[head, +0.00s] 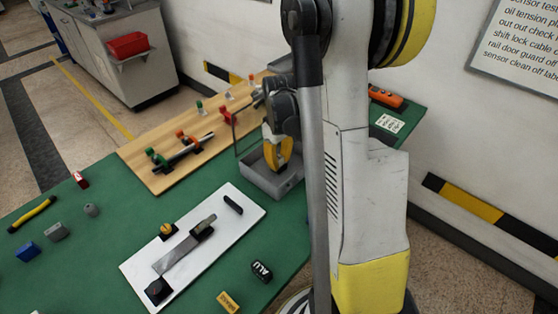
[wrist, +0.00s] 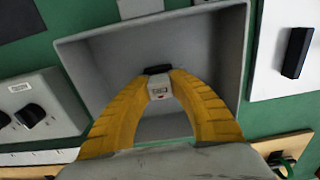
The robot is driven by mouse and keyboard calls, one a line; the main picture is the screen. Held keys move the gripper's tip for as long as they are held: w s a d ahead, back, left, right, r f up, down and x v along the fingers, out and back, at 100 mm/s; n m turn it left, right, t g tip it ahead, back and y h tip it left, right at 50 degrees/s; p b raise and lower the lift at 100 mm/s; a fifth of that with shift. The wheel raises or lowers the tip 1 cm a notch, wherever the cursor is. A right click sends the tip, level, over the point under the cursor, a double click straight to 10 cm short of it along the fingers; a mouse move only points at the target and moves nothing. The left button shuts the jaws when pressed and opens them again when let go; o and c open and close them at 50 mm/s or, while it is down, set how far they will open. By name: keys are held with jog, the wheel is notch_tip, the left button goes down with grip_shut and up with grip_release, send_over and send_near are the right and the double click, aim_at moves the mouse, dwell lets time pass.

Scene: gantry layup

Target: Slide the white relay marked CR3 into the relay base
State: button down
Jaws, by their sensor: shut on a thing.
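My gripper (wrist: 158,88) has yellow fingers, shut on a small white block, the relay (wrist: 161,88). Its dark marking is too small to read surely. A black piece (wrist: 157,70) shows at the fingertips beside the relay; I cannot tell whether it is part of it. The fingers reach over the open grey tray (wrist: 90,60). In the head view my gripper (head: 278,158) is at the grey tray (head: 270,188), and the relay is hidden by the fingers. I cannot pick out the relay base with certainty in either view.
A wooden board (head: 165,180) with colored clamps lies left of the tray. A white plate (head: 190,270) with a metal bar lies in front. A blue block (head: 27,252), a yellow block (head: 228,302) and a black ALU piece (head: 261,270) sit on the green table (head: 110,235).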

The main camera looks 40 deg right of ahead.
aim_at(279, 158)
jog(key=c, duration=1.2)
grip_release()
notch_tip(279, 158, up, 12)
jog(key=s+a+r+t, duration=0.1)
jog(key=s+a+t, duration=0.1)
jog(key=a, duration=0.5)
jog(key=s+a+r+m+t, duration=0.1)
jog(key=s+a+r+t, duration=0.1)
jog(key=s+a, duration=0.3)
jog(key=s+a+r+t, duration=0.2)
jog(key=s+a+t, duration=0.1)
jog(key=a, duration=0.7)
jog(key=shift+s+a+r+m, duration=0.1)
jog(key=shift+s+a+m, duration=0.2)
jog(key=shift+s, duration=0.05)
